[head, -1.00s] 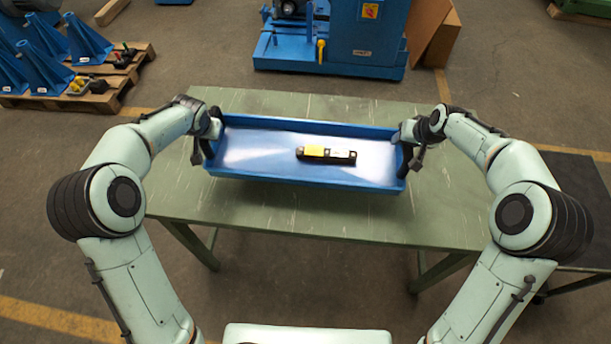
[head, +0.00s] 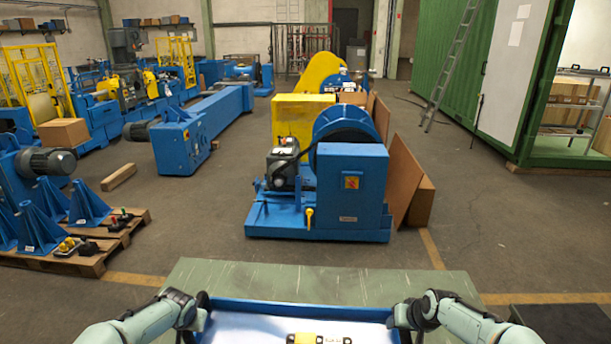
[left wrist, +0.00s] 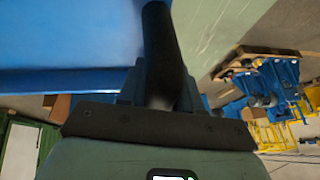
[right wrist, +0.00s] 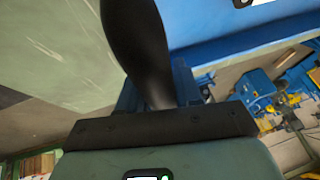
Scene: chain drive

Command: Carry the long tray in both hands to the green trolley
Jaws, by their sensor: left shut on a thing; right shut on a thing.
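The long blue tray (head: 300,308) is at the bottom of the head view over a green table, its near part cut off. A yellow and black object (head: 318,338) lies in it. My left gripper (head: 192,312) is shut on the tray's left end, at a black handle (left wrist: 162,50) that shows in the left wrist view. My right gripper (head: 408,314) is shut on the right end, at the other black handle (right wrist: 138,45). I cannot tell whether the tray touches the table. I cannot make out a green trolley in these frames.
The green table (head: 260,275) reaches past the tray. A dark flat surface (head: 555,316) is at the lower right. Beyond are a blue machine (head: 340,190), brown boards (head: 405,180), a pallet with blue stands (head: 95,262) and a green container (head: 425,50). Open floor lies between.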

